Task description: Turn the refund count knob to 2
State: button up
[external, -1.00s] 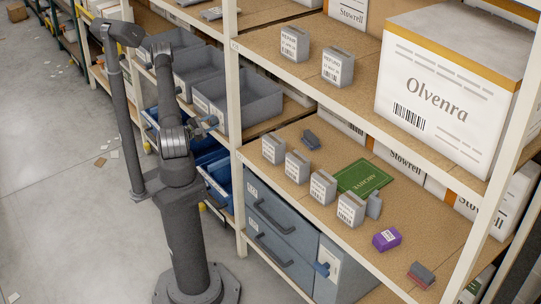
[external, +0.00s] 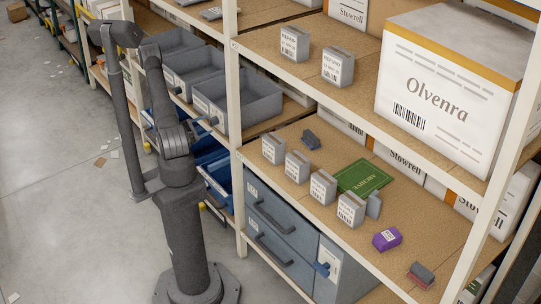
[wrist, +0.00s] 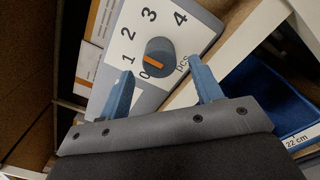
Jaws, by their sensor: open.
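The refund count knob (wrist: 160,58) is a dark grey round knob with an orange pointer bar, on a light dial plate (wrist: 186,22) marked 0 to 4 and "pcs". The pointer lies toward the 0 and 1 side; I cannot tell exactly which mark it meets. My gripper (wrist: 160,68) is open, with one blue finger at the lower left of the knob and the other at its right. The fingers appear apart from the knob. The knob and my fingers cannot be made out clearly in the external view.
A blue bin (wrist: 288,105) and a pale shelf edge (wrist: 230,55) lie right of the dial in the wrist view. In the external view, grey bins (external: 248,105), a rack post (external: 234,90) and small grey boxes (external: 323,187) on the shelf stand right of my arm.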

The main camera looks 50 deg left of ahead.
aim_at(210, 124)
jog(key=s, duration=1.3)
jog(key=shift+s+f, duration=0.15)
jog(key=shift+s, duration=0.1)
dwell(0.4)
jog(key=shift+w, duration=6.8)
jog(key=shift+s, duration=6.85)
jog(key=w, duration=1.7)
jog(key=shift+w, duration=0.25)
jog(key=n, duration=0.5)
